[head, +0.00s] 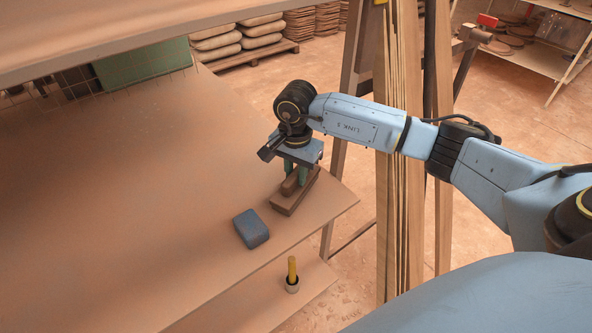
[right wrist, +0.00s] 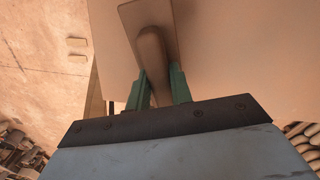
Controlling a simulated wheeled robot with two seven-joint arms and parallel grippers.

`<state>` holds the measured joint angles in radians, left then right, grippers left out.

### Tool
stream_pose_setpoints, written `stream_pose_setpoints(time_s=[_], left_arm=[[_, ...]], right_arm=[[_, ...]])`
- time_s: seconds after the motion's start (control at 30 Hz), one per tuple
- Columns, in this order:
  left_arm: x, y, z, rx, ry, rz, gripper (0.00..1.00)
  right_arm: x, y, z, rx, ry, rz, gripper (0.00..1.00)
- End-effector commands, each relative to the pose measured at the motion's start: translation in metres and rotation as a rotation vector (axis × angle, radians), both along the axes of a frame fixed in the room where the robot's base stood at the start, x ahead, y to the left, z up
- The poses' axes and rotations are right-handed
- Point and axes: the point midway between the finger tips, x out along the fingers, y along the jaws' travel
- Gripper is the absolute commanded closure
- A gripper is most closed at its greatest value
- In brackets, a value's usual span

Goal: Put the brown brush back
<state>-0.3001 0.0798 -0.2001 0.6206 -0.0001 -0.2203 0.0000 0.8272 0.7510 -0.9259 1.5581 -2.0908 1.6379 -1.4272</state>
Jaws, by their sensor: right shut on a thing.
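The brown brush (head: 293,202) has a flat, oblong base and a rounded handle on top. It is at the right edge of the brown tabletop (head: 150,170), near the corner. My right gripper (head: 297,180) is above it, its green fingers shut on the handle. In the right wrist view, the brush (right wrist: 150,48) extends away from between the fingers of my right gripper (right wrist: 158,88). I cannot tell whether its base touches the tabletop. My left gripper is not in view.
A blue-grey block (head: 251,229) lies on the tabletop in front of the brush. Wooden posts (head: 385,220) rise to the right. The middle of the tabletop is clear.

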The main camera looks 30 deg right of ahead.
Motion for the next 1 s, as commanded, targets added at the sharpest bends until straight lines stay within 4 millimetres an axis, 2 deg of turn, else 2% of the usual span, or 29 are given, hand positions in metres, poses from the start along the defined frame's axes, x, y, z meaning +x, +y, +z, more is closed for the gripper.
stream_pose_setpoints(time_s=[0.87, 0.9, 1.0], left_arm=[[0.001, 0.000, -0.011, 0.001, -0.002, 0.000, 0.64], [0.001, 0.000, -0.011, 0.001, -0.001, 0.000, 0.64], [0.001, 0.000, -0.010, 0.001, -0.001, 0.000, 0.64]], right_arm=[[0.000, 0.000, -0.012, 0.000, -0.001, 0.000, 1.00], [0.000, 0.000, -0.012, 0.000, -0.001, 0.000, 0.77], [0.000, 0.000, -0.011, 0.000, -0.001, 0.000, 0.64]])
